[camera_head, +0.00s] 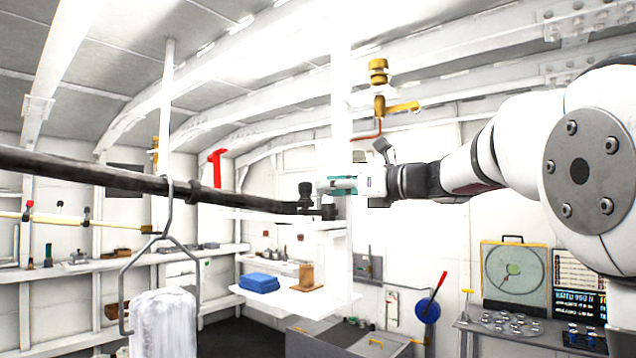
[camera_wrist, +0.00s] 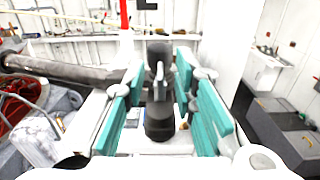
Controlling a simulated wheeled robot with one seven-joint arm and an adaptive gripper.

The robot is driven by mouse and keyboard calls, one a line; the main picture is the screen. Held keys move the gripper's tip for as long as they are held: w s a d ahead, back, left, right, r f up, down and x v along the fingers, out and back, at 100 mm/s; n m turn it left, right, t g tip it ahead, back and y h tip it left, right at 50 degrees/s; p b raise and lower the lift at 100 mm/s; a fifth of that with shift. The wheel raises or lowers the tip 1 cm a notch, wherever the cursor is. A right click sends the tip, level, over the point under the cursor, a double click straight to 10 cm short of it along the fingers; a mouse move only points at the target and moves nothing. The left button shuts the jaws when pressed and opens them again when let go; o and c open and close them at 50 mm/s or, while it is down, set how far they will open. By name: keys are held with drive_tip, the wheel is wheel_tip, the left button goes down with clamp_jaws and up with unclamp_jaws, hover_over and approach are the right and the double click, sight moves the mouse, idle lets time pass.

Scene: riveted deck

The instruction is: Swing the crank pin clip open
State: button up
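A long dark bar (camera_head: 115,176) runs across the left of the head view and ends in a dark fitting with an upright knob (camera_head: 306,190). In the wrist view, a dark upright piece (camera_wrist: 159,120) with a narrower top stands at the bar's end. I cannot tell which part of this fitting is the crank pin clip. My gripper (camera_head: 322,186) is at the fitting. In the wrist view, its teal fingers (camera_wrist: 160,80) are apart on either side of the dark piece, with gaps showing. Contact at the fingertips is not clear.
A white post (camera_head: 341,100) rises close behind my gripper. A brass valve (camera_head: 379,100) is above my wrist. Grey bins (camera_wrist: 285,125) stand at right.

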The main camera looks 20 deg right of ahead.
drive_tip(key=shift+x, duration=1.05)
clamp_jaws()
drive_tip(key=shift+w+n+g+y, duration=0.15)
drive_tip(key=shift+n+g+y, duration=0.15)
drive_tip(key=shift+y, duration=0.1)
drive_tip(key=shift+n+g+y, duration=0.5)
drive_tip(key=shift+y, duration=0.1)
